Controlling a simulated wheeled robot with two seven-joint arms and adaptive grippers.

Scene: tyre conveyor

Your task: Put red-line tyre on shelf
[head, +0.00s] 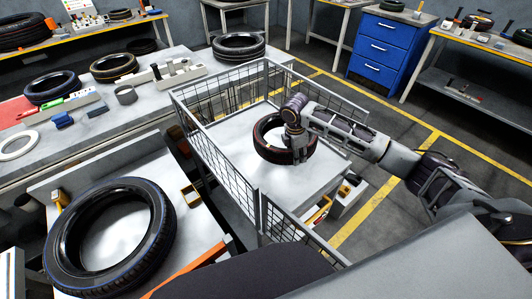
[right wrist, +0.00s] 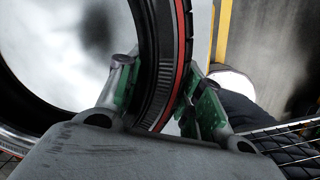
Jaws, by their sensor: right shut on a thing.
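The red-line tyre (head: 270,146) lies flat on the bare shelf of a wire-sided cart (head: 243,190) in the middle of the head view. In the right wrist view its sidewall, with a thin red line (right wrist: 180,60), fills the middle. My right gripper (head: 298,158) reaches down at the tyre's right side. In the right wrist view my right gripper (right wrist: 157,98) has one green-padded finger inside the tyre and one outside, shut on its wall. I cannot tell whether the tyre touches the surface. My left gripper is not in view.
A large blue-line tyre (head: 160,240) lies at the front left. A workbench (head: 95,125) behind it holds more tyres and small parts. A wire panel (head: 200,175) edges the cart. A blue drawer cabinet (head: 385,45) stands at the back right. Open floor (head: 400,215) lies right of the cart.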

